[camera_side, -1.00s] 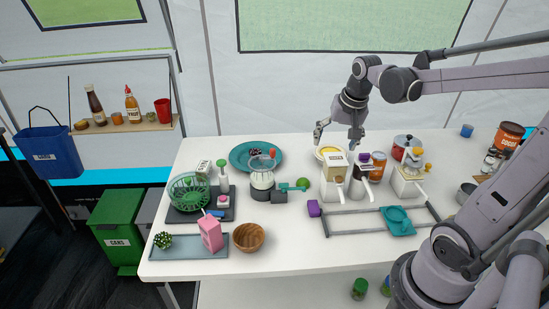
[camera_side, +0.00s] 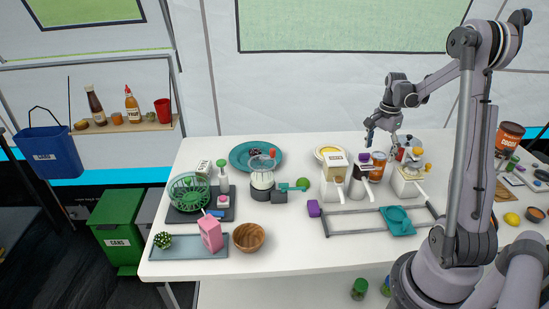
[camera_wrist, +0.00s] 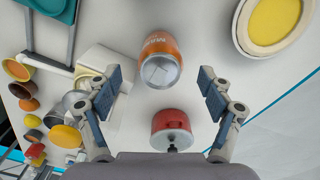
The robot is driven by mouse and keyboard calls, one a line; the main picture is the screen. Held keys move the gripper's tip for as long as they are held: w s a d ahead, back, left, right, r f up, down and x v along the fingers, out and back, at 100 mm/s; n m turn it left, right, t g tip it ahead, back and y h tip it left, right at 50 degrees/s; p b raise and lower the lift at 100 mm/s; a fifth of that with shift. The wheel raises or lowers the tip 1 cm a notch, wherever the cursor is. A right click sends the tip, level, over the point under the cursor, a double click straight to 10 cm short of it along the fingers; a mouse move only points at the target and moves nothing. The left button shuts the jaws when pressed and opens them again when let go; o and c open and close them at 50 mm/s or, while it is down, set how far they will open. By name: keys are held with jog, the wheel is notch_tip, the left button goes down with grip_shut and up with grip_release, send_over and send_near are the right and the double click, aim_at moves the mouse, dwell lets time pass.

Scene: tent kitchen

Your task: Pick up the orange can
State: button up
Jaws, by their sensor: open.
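The orange can (camera_side: 378,167) stands upright on the white table, just right of the purple-topped white appliance in the side view. In the wrist view the orange can (camera_wrist: 158,47), with its silver lid, lies ahead of and between my spread fingers. My gripper (camera_side: 382,142) is above the table near the can, angled down. In the wrist view my gripper (camera_wrist: 160,78) is open and empty, and its fingers do not touch the can.
A red pot (camera_wrist: 171,127) sits close to the can, under the gripper in the wrist view. White appliances (camera_side: 335,177) crowd the can's left and right. A plate with a yellow centre (camera_wrist: 274,22) is nearby. A grey frame with a teal piece (camera_side: 397,220) lies in front.

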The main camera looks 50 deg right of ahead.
aim_at(377, 167)
jog(key=shift+s+d+f, duration=0.1)
jog(key=shift+d+f, duration=0.05)
jog(key=shift+f, duration=1.8)
jog(key=shift+d+f, duration=0.15)
jog(key=shift+f, duration=1.75)
jog(key=c, duration=0.9)
